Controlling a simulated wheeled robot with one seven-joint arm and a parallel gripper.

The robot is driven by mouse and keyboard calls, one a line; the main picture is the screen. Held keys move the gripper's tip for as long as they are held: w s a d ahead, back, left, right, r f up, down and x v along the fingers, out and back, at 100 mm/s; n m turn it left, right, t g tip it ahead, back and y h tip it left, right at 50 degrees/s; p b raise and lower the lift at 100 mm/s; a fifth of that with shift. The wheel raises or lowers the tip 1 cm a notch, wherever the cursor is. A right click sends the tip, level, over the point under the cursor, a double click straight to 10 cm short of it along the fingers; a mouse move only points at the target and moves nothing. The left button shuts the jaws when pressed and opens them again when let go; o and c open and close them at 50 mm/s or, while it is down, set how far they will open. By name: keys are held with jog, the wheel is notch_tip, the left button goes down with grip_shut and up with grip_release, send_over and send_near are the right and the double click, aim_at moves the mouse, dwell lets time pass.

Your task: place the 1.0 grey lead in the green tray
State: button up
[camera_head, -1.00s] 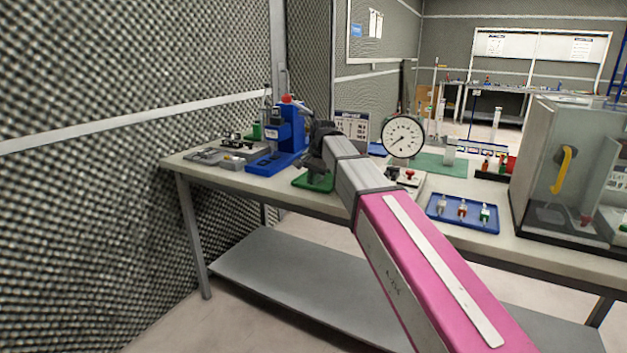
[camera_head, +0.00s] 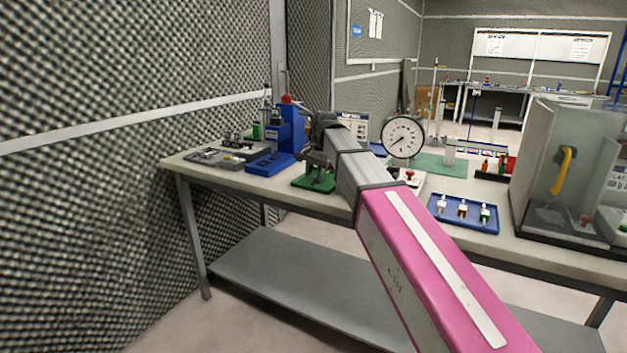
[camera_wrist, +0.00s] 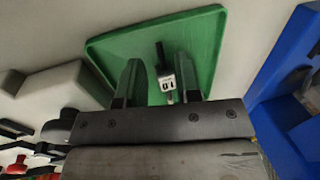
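The green tray (camera_head: 300,183) sits on the bench below my gripper (camera_head: 318,166). In the wrist view the tray (camera_wrist: 112,47) fills the upper middle. A small grey lead (camera_wrist: 166,82) with a black end and a pale label lies over the tray floor, between my fingers. The label shows a 1 and a 0, seen turned. My gripper (camera_wrist: 160,88) is open, with a gap on each side of the lead. I cannot tell whether the lead's near end touches anything, as the gripper body hides part of that area.
A blue press (camera_head: 291,128) stands left of the tray, close to my gripper. A blue tray (camera_head: 470,227) with several small leads lies to the right. A dial gauge (camera_head: 403,137) stands behind my arm. A clear-walled box (camera_head: 540,160) stands at the far right.

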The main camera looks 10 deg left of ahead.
notch_tip(320, 180, up, 9)
jog(key=d, duration=0.1)
jog(key=shift+s+d, duration=0.3)
jog(key=shift+d, duration=0.05)
jog(key=shift+r, duration=0.1)
